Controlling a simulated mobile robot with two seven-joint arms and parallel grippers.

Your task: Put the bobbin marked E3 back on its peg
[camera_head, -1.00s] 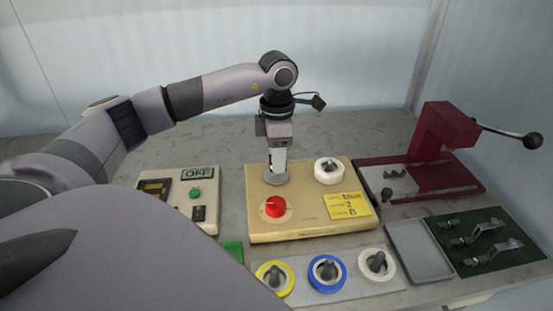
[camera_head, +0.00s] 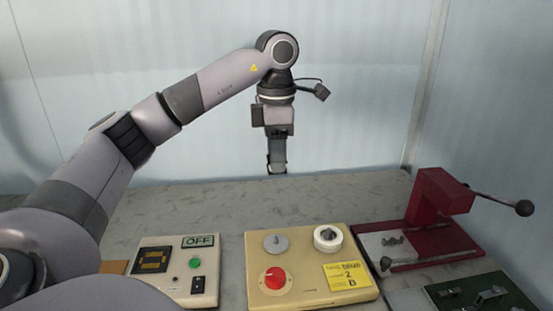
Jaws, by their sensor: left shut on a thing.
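My left gripper (camera_head: 277,168) hangs fingers down in the air, above and behind the yellow-beige winder box (camera_head: 305,291). It is shut on a small grey piece, which is too small and dark to name. Below it, a flat metal disc (camera_head: 276,243) with a short pin sits bare on the box. My right gripper is out of view.
A panel reading OFF (camera_head: 208,268) with a green button stands left of the box, and a dark red lever press (camera_head: 440,198) right of it. A red knob (camera_head: 275,278) and a yellow label (camera_head: 347,276) are on the box. The bench behind is clear.

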